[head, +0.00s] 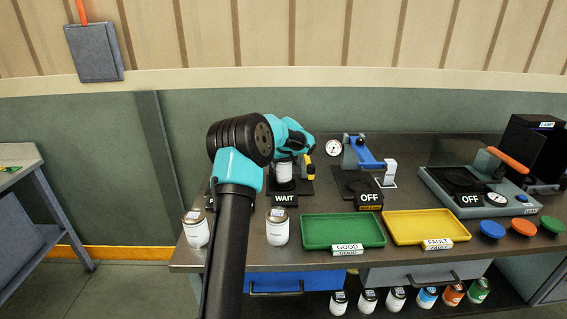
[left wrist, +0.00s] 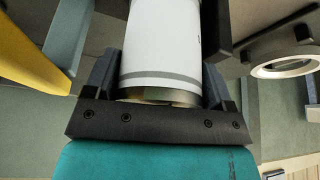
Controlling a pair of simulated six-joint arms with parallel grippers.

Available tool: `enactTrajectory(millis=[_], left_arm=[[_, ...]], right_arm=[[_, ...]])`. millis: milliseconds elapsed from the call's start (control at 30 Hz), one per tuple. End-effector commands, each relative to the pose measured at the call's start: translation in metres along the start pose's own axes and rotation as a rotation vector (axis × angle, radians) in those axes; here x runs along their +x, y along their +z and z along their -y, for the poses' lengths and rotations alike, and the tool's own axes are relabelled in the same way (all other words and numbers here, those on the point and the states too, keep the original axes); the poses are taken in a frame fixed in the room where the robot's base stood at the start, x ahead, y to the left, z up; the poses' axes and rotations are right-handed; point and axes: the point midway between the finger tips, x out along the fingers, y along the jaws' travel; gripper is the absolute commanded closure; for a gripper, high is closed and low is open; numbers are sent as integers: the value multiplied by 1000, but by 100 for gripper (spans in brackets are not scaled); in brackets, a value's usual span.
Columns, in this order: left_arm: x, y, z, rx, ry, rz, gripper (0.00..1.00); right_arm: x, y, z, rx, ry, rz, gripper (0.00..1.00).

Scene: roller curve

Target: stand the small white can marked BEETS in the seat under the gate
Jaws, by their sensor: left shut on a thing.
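My left gripper (head: 290,156) reaches over the bench and is shut on a white can (head: 285,172). In the left wrist view the fingers (left wrist: 160,72) clasp this can (left wrist: 160,40) from both sides, with its grey band and metal end towards the palm. No marking reading BEETS can be made out on it. The held can is upright over the black stand behind the WAIT sign (head: 284,199); whether it touches the stand's seat is unclear. The gate is partly hidden by my gripper; a yellow part (head: 309,168) shows beside the can. My right gripper is not in view.
Two larger white cans (head: 196,229) (head: 278,227) stand at the bench front, near my left arm. A green GOOD tray (head: 315,232) and yellow FAULT tray (head: 410,228) lie empty. A blue-levered press (head: 365,155) stands right of the stand. Several cans (head: 368,300) sit on the lower shelf.

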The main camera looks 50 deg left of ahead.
Motion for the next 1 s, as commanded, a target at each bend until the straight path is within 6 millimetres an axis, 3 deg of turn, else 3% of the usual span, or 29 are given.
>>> enactTrajectory(millis=[33,333,367,600,767,800,1000], left_arm=[[22,19,4,-4,-23,50,66],[22,19,4,-4,-23,50,66],[22,19,4,-4,-23,50,21],[22,19,4,-4,-23,50,0],[22,19,4,-4,-23,50,0],[23,19,4,-4,-23,51,14],[23,19,4,-3,-23,51,13]], right_arm=[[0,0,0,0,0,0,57],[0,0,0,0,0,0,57],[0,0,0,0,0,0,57],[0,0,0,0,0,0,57],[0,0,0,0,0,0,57],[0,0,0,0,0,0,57],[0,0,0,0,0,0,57]])
